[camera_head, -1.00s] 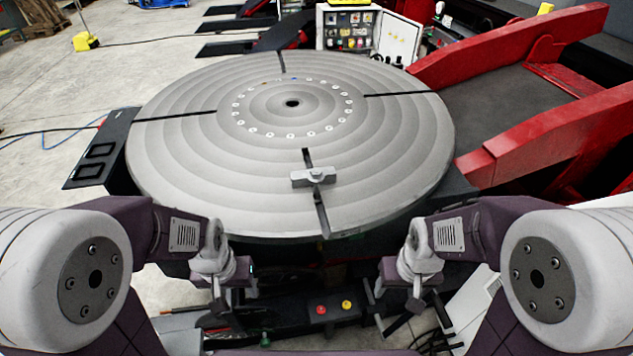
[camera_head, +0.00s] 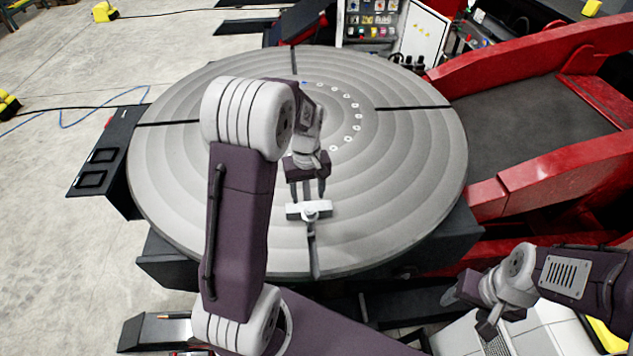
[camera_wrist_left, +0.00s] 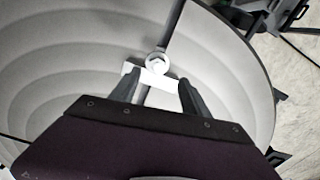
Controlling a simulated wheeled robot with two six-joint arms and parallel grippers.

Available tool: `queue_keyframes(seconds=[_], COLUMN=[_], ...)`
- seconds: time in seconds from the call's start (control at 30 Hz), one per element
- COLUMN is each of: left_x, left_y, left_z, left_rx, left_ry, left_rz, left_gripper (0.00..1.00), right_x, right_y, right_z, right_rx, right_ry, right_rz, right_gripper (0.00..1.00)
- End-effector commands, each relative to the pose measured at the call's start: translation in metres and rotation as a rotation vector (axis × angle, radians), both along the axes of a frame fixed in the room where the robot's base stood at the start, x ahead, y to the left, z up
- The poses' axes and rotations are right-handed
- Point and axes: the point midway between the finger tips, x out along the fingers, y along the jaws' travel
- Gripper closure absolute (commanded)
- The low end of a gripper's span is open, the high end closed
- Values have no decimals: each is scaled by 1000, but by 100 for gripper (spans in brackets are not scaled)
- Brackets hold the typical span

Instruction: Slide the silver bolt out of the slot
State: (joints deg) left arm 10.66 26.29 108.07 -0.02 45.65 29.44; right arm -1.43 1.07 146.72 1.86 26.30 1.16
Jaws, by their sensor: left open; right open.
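The silver bolt (camera_head: 310,208) sits with its clamp block in the front radial slot (camera_head: 314,250) of the round grey table (camera_head: 400,200). In the left wrist view the round bolt head (camera_wrist_left: 158,63) shows on the pale block (camera_wrist_left: 172,82), with the slot running beyond it. My left gripper (camera_head: 308,196) is open above the table, just behind the block. In the wrist view its fingers point at the block, one near each end; I cannot tell whether they touch it. My right gripper (camera_head: 466,310) is open and empty, off the table at lower right.
Red ramp arms (camera_head: 560,165) stand close at the table's right. A black side panel (camera_head: 100,165) is at its left. An open control cabinet (camera_head: 375,25) stands behind. The table top is otherwise clear.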

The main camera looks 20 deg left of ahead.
Motion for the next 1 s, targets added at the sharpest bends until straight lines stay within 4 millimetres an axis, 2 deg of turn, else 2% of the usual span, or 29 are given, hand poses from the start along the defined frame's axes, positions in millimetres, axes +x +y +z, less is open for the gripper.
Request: queue_keyframes(seconds=[0.13,0.4,0.5,0.63,0.87,1.0], left_x=[-1,-1,-1,0,0,0], left_y=[-1,-1,-1,-1,-1,-1], left_z=[-18,-70,-82,-90,-91,-91], left_rx=[-2,-2,0,-1,0,0], left_ry=[5,5,4,1,0,0], left_rz=[-2,-2,-2,-3,-3,-3], left_gripper=[45,45,45,45,45,84], right_x=[0,0,0,0,0,0], right_y=[0,0,0,0,0,0], right_z=[2,11,13,13,13,13], right_rx=[0,0,0,0,0,0], right_ry=[0,-1,-1,-1,-1,-1], right_rz=[0,0,0,0,0,0], right_gripper=[40,40,40,40,40,40])
